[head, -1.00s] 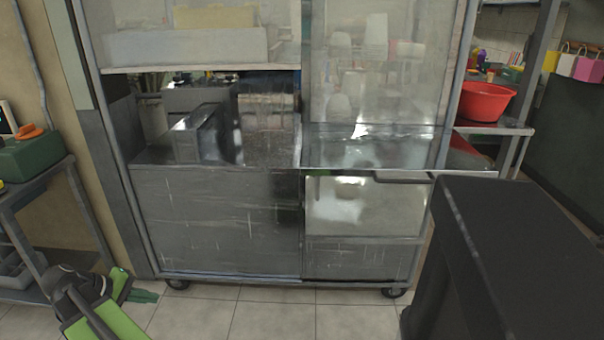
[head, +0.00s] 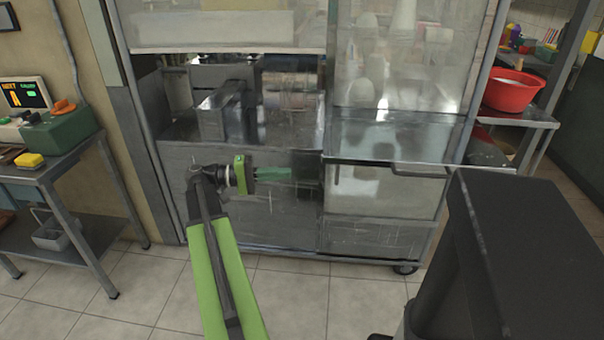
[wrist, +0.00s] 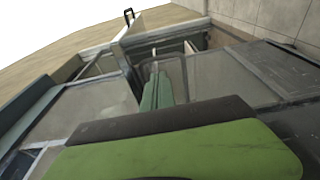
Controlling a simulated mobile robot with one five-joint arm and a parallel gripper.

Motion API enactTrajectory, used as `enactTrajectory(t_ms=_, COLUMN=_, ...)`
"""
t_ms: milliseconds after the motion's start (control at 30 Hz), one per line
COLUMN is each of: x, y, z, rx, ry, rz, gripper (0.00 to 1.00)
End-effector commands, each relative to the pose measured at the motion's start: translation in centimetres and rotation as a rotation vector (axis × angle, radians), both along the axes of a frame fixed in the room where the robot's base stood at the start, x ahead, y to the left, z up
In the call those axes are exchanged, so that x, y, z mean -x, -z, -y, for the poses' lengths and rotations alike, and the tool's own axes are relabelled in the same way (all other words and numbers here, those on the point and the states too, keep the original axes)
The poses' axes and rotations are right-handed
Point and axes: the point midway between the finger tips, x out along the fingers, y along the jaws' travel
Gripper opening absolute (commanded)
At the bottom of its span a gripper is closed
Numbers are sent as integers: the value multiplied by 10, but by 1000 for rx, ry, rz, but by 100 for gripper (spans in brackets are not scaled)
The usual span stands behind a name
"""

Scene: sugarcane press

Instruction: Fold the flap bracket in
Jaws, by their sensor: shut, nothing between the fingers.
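A dark bar (head: 420,168) juts from the front of the metal press cabinet, under the right-hand glass section; it may be the flap bracket, but I cannot tell for sure. My gripper (head: 290,173) points right in front of the cabinet's lower left metal panel, left of the bar and clear of it. Its green fingers are shut and empty. In the wrist view the closed fingers (wrist: 156,92) point away toward glass and metal surfaces. I cannot make out the bracket there.
The press cabinet (head: 240,220) on castors fills the middle. A bench (head: 75,168) with a green box stands left. A red basin (head: 511,92) rests on a side shelf at right. Tiled floor (head: 290,300) lies clear in front of the cabinet.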

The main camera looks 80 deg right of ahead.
Motion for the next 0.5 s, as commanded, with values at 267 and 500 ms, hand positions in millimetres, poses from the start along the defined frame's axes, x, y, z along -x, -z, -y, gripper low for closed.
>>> enactTrajectory(t_ms=267, x=58, y=0, z=17, rx=0, ry=3, rz=1, gripper=0)
enactTrajectory(t_ms=500, x=102, y=0, z=32, rx=0, ry=3, rz=1, gripper=0)
